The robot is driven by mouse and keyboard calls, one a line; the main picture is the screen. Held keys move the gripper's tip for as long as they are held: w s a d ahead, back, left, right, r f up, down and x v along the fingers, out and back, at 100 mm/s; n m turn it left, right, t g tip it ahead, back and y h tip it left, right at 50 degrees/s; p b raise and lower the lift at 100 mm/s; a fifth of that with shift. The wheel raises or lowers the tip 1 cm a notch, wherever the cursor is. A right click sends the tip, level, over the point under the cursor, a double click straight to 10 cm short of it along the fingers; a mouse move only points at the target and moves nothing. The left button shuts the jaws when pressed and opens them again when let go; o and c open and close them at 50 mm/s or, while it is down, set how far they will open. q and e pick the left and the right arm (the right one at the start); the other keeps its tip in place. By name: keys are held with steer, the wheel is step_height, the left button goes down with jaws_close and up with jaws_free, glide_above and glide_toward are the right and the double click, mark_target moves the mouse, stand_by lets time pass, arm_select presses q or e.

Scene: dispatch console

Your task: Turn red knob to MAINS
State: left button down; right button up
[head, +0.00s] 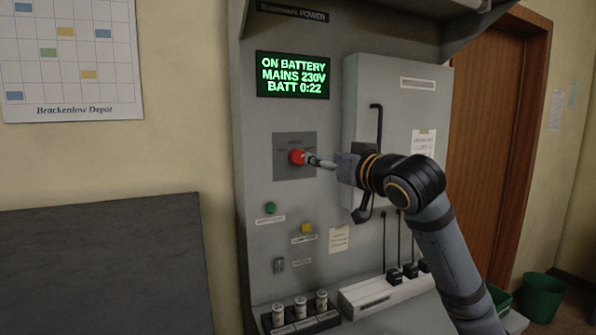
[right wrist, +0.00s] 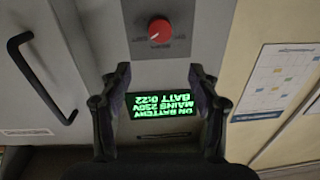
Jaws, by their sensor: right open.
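The red knob (head: 296,157) sits on a grey square plate (head: 309,140) on the console front, below the screen. It also shows whole in the right wrist view (right wrist: 159,30), with a pale mark on its face; the labels around it are too small to read. My right gripper (head: 319,162) is just right of the knob in the head view. In the right wrist view its two fingers (right wrist: 158,74) are spread apart with nothing between them, and the knob appears beyond the tips. The green screen (head: 293,75) reads ON BATTERY, MAINS 230V, BATT 0:22. My left gripper is out of view.
A grey cabinet with a black handle (head: 376,125) stands right of the knob, behind my right arm. Below the knob are a green button (head: 270,208), a yellow button (head: 306,228) and a small switch (head: 279,265). Several cylinders (head: 300,306) stand on the lower ledge.

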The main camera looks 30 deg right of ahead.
mark_target(300, 157)
steer(key=w+p, duration=0.1)
steer(key=w, duration=0.2)
steer(key=w+p, duration=0.2)
steer(key=w, duration=0.2)
steer(key=w+f+p, duration=0.1)
steer(key=w, duration=0.2)
steer(key=shift+w, duration=0.3)
steer(key=shift+w+p, duration=0.3)
steer(key=shift+w, duration=0.15)
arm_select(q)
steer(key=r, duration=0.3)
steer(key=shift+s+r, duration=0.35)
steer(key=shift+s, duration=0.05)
arm_select(e)
steer(key=shift+w+f, duration=0.1)
steer(key=c, duration=1.2)
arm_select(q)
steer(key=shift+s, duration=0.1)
